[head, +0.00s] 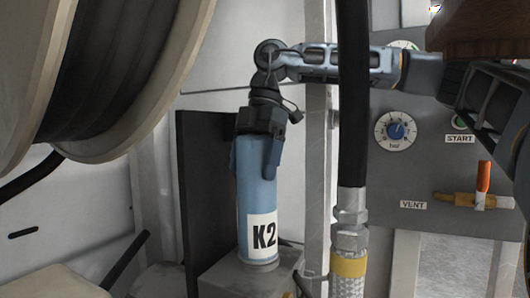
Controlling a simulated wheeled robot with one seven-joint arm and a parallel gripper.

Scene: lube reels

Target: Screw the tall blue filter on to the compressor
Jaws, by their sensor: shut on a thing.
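The tall blue filter (257,185) stands upright in the middle of the head view, with a white label reading K2. Its lower end meets the top of a grey block (222,277), which may be part of the compressor; I cannot tell whether the thread is engaged. My gripper (256,160) points down from above and is shut on the filter's upper end. The filter's top is hidden by the gripper.
A black hose (352,100) with a metal fitting (349,235) hangs close in front, right of the filter. A large reel (115,75) fills the upper left. A dark upright plate (195,200) stands behind the filter. A grey panel (425,170) with a gauge (395,131) and orange-handled valve (484,178) is at right.

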